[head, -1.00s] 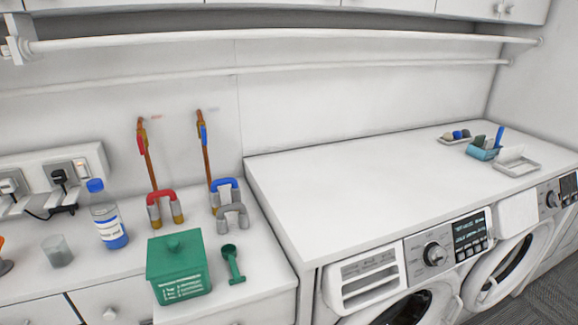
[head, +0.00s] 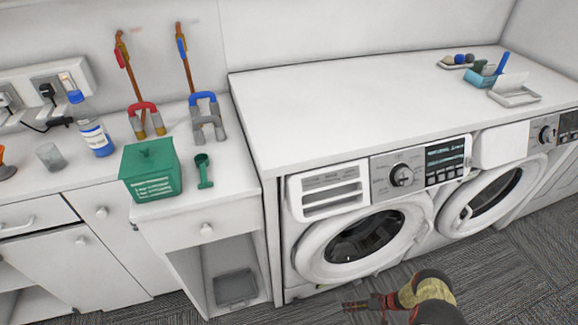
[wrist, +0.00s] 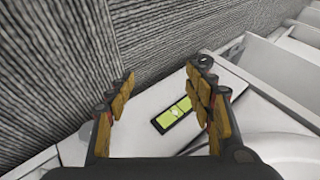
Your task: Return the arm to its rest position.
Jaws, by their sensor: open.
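My gripper (head: 362,304) shows at the bottom of the head view, low over the carpet in front of the left washing machine. Part of my arm, with a yellowish section and dark links, is beside it at the bottom edge. In the wrist view my gripper (wrist: 162,78) has its two yellow-padded fingers wide apart, with nothing held between them. The rest of my arm is out of the head view.
Two front-loading machines (head: 362,238) stand under a white worktop (head: 350,110). The left counter (head: 225,180) holds a green box (head: 150,172), a green scoop (head: 203,172), a bottle (head: 95,132) and a cup (head: 51,157). Grey carpet (head: 530,270) is open at the lower right.

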